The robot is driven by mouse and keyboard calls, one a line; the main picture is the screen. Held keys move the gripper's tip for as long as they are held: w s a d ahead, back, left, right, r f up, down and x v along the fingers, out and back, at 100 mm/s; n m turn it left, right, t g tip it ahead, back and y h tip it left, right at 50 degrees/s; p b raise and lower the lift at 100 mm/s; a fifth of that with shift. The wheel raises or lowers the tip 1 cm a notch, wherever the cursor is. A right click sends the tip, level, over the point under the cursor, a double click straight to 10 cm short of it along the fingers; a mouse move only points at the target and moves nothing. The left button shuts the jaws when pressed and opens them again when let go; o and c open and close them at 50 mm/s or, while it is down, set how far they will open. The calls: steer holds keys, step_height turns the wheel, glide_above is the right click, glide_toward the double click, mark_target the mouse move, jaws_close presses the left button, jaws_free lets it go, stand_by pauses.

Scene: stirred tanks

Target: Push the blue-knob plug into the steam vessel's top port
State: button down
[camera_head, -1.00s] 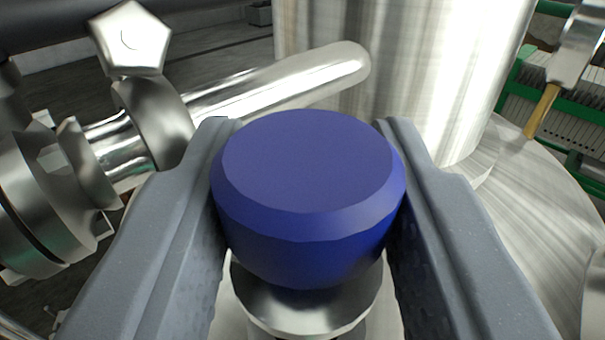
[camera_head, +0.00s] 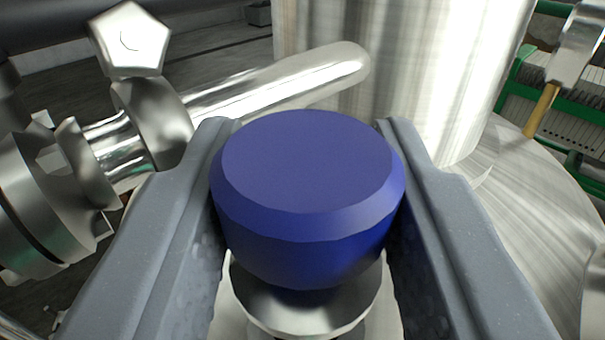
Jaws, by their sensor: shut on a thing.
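The blue knob (camera_head: 306,165) of the plug fills the middle of the view, between the two grey fingers of my gripper (camera_head: 308,180). The fingers are shut on its left and right sides. Below the knob shows the plug's round silver metal collar (camera_head: 305,300). The steam vessel's shiny metal top (camera_head: 545,215) spreads out behind and to the right. The top port is hidden under the plug and knob, so I cannot tell how deep the plug sits.
A large upright steel cylinder (camera_head: 400,70) stands close behind the knob. A bent steel pipe (camera_head: 280,85) and a metal fitting with a pentagonal cap (camera_head: 129,38) are at the left. A green-framed rack (camera_head: 550,95) and a yellow rod (camera_head: 541,110) are at the right.

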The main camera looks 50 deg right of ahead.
mark_target(308, 317)
steer(key=shift+f+b, duration=2)
steer(key=shift+b, duration=0.15)
steer(key=c, duration=0.9)
jaws_free()
steer(key=shift+s+a, duration=0.1)
steer(key=shift+s+a+f+b, duration=0.1)
steer(key=shift+s+a+b, duration=0.05)
steer(key=shift+b, duration=0.15)
steer(key=b+v, duration=0.5)
steer(key=v, duration=0.8)
